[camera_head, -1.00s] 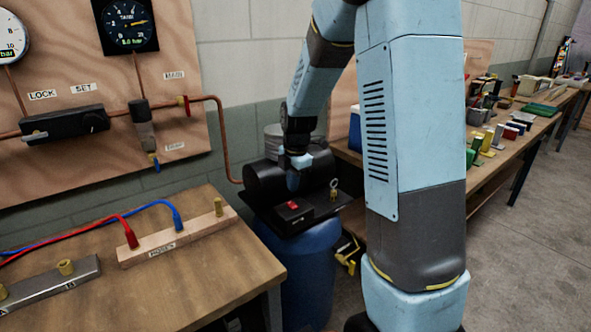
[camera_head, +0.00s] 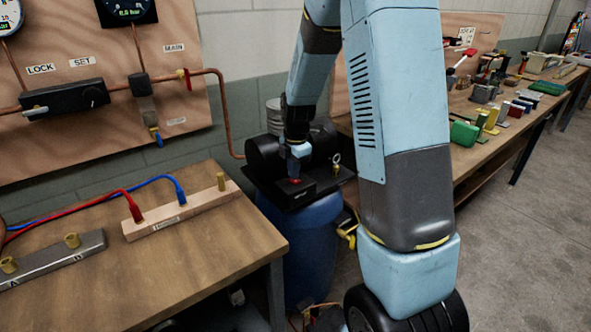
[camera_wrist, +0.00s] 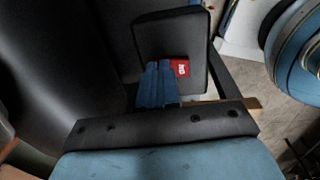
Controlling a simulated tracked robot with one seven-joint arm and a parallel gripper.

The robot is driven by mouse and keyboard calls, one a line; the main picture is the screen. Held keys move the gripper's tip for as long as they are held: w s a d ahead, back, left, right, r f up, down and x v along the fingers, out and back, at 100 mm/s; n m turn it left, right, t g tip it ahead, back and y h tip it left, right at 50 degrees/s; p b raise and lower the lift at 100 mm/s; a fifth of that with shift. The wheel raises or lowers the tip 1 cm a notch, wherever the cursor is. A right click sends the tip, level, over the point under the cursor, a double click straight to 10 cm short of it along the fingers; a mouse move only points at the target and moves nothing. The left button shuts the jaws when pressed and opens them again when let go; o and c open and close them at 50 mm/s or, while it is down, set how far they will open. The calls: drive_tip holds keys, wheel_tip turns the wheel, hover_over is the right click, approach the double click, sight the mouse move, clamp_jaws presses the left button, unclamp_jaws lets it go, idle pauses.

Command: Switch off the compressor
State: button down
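The compressor stands beside the workbench, with a blue tank (camera_head: 313,245) below and a black motor body (camera_head: 264,158) on top. A black switch box (camera_head: 292,194) with a red switch (camera_head: 295,181) sits on its top plate. My gripper (camera_head: 293,170) points down at the red switch. In the wrist view the blue fingers (camera_wrist: 157,85) of my gripper are together with nothing between them. They lie right beside the red switch (camera_wrist: 181,67), over the black box (camera_wrist: 172,40), and partly cover it. I cannot tell whether they touch the switch.
A brass valve with a ring (camera_head: 336,163) stands close right of the switch box. A wooden bench (camera_head: 200,265) with hoses is at the left, under a gauge panel (camera_head: 90,130). Another cluttered bench (camera_head: 480,150) runs along the right. Open floor (camera_head: 510,250) is at the right.

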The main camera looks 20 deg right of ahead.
sight(296, 181)
drive_tip(key=shift+s+f, duration=0.15)
drive_tip(key=shift+s, duration=0.1)
drive_tip(key=shift+s+d, duration=0.25)
drive_tip(key=shift+s, duration=0.35)
drive_tip(key=shift+r, duration=0.3)
drive_tip(key=shift+r, duration=0.3)
wheel_tip(296, 181, up, 13)
drive_tip(key=s, duration=0.1)
drive_tip(key=shift+s+d, duration=0.25)
drive_tip(key=shift+s, duration=0.05)
drive_tip(key=shift+w+a, duration=0.45)
drive_tip(key=shift+w, duration=0.1)
